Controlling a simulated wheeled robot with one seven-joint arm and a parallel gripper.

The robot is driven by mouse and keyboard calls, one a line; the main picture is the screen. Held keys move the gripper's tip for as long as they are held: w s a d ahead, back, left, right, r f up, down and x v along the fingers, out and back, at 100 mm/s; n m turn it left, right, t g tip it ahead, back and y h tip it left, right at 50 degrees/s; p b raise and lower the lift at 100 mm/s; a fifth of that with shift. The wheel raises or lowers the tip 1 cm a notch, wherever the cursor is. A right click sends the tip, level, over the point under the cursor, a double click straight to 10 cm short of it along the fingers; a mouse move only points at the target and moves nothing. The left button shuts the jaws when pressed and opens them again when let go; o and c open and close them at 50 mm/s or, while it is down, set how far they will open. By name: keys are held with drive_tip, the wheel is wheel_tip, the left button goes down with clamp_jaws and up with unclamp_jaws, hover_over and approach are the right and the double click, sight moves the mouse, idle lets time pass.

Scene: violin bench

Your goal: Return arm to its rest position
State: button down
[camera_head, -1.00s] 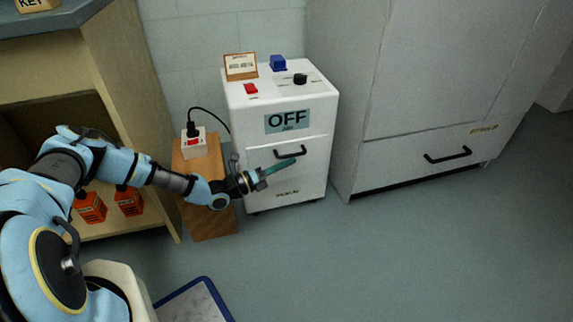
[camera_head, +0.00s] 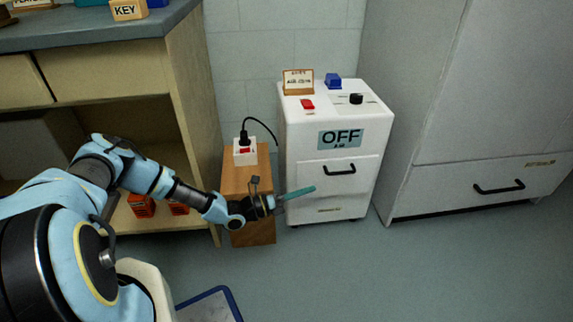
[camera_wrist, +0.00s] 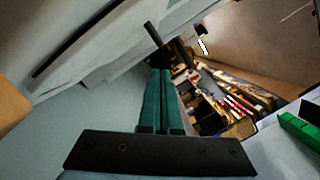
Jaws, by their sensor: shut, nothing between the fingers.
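My gripper (camera_head: 298,194) is stretched out low in front of the white cabinet marked OFF (camera_head: 309,172). In the head view its teal fingers overlap the cabinet's lower front, below the black drawer handle (camera_head: 323,171). In the wrist view the two green fingers (camera_wrist: 165,98) lie side by side, shut, with nothing between them. Whether the fingers touch the cabinet cannot be told.
A wooden stand (camera_head: 253,232) with a power socket (camera_head: 245,151) is beside the cabinet. A shelf unit (camera_head: 187,75) with orange containers (camera_head: 142,205) stands at left. A tall grey cupboard (camera_head: 425,90) stands at right. The floor (camera_head: 400,270) in front is clear.

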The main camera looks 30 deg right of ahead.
drive_tip(key=shift+a, duration=0.15)
drive_tip(key=w+a+r+m+t+y, duration=0.1)
drive_tip(key=a+r+m+t+y, duration=0.1)
drive_tip(key=a+r+m+y, duration=0.9)
drive_tip(key=a+r+m+t+y, duration=0.2)
drive_tip(key=a+r+m, duration=0.5)
drive_tip(key=a, duration=1.1)
drive_tip(key=w+a+r+m+t+y, duration=0.1)
drive_tip(key=a+r+m+y, duration=0.65)
drive_tip(key=a, duration=0.65)
wheel_tip(320, 180, up, 35)
drive_tip(key=m+h+p, duration=0.1)
drive_tip(key=p, duration=3.3)
drive_tip(key=shift+s+a+r+m+t, duration=0.2)
drive_tip(key=shift+s+a+m+t, duration=0.05)
drive_tip(key=shift+s+m+t, duration=0.1)
